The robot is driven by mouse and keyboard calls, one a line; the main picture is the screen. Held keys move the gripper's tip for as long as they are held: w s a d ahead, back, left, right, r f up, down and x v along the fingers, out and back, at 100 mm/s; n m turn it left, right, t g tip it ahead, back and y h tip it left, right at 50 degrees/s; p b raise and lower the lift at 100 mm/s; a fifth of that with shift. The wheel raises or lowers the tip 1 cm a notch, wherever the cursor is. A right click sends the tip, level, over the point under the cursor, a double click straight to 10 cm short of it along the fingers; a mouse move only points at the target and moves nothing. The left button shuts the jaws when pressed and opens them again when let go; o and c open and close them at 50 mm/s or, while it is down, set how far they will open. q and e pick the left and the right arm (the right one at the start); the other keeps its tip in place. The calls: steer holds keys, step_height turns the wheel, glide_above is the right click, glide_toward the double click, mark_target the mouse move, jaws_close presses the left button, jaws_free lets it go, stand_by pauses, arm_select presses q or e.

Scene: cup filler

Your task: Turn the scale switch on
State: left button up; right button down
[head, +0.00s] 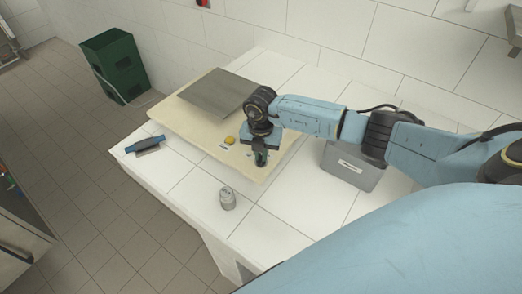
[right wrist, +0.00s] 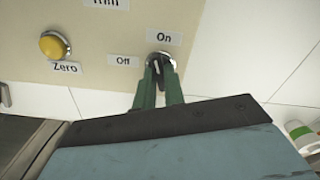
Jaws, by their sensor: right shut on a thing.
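The scale (head: 185,125) is a beige slab with a grey metal plate (head: 220,95), on the white tiled table. Its rotary switch (right wrist: 160,57) shows in the right wrist view, between an "Off" label (right wrist: 123,61) at its left and an "On" label (right wrist: 163,37) above right. My right gripper (right wrist: 158,70) has its green fingers shut on the switch knob. The fingers partly cover the knob, so I cannot tell its exact angle. In the head view the right gripper (head: 260,158) is at the scale's front right corner and hides the switch. My left gripper is not in view.
A yellow "Zero" button (right wrist: 55,45) sits left of the switch. A small grey canister (head: 227,199) stands in front of the scale. A grey box (head: 352,166) is at the right, a blue-handled tool (head: 145,145) at the left. A green crate (head: 116,65) stands on the floor.

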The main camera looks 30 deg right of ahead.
mark_target(261, 156)
steer(key=shift+r+m+p, duration=0.1)
steer(key=shift+m+p, duration=0.7)
steer(key=shift+m, duration=1.2)
steer(key=c, duration=1.5)
jaws_free()
step_height(261, 156, up, 13)
steer(key=shift+r+b, duration=0.15)
steer(key=shift+b, duration=0.4)
